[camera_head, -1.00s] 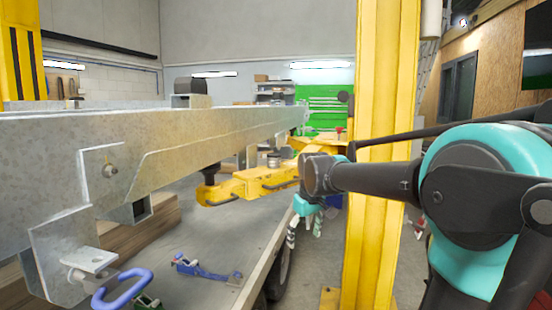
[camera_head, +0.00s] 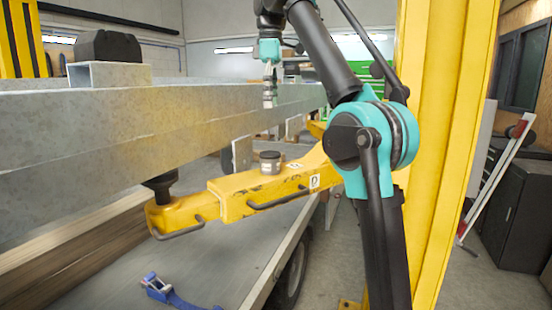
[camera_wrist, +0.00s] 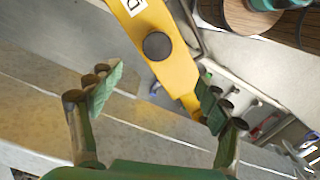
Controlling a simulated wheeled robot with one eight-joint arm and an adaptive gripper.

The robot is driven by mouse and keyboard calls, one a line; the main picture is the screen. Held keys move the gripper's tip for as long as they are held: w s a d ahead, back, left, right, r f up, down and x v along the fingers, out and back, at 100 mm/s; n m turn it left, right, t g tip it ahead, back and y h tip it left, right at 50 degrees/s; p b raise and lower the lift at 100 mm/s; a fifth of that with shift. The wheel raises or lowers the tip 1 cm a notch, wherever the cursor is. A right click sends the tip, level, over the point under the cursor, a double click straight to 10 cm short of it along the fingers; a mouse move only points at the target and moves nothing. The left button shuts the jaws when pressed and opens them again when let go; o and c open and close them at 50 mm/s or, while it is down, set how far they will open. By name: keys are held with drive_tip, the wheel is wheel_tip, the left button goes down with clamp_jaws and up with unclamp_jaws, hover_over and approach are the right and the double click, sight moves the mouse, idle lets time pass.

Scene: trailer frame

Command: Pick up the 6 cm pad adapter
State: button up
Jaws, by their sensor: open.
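The pad adapter (camera_head: 270,162) is a short, dark-topped grey cylinder standing upright on the yellow lift arm (camera_head: 235,197). In the wrist view it shows from above as a dark round disc (camera_wrist: 157,46) on the yellow arm. My gripper (camera_head: 270,90) hangs above the adapter in the head view, pointing down, with a clear gap between them. In the wrist view my gripper (camera_wrist: 159,92) is open and empty, its two green-padded fingers wide apart. The disc lies beyond the fingertips, about midway between them sideways.
Galvanized trailer beams (camera_head: 80,140) run along the left, close to the lift arm. A black pad (camera_head: 160,185) at the arm's end is under a beam. A yellow post (camera_head: 440,150) stands on the right. A blue strap (camera_head: 170,292) lies on the deck below.

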approach(270, 153)
drive_tip(key=f, duration=0.6)
drive_tip(key=shift+s+d, duration=0.2)
drive_tip(key=shift+s, duration=0.05)
drive_tip(key=shift+w+a+f, duration=0.1)
drive_tip(key=shift+f, duration=1.25)
drive_tip(key=shift+w+a+f, duration=0.1)
drive_tip(key=shift+f, duration=1.2)
drive_tip(key=c, duration=1.6)
drive_tip(key=shift+c, duration=0.6)
drive_tip(key=shift+r, duration=0.1)
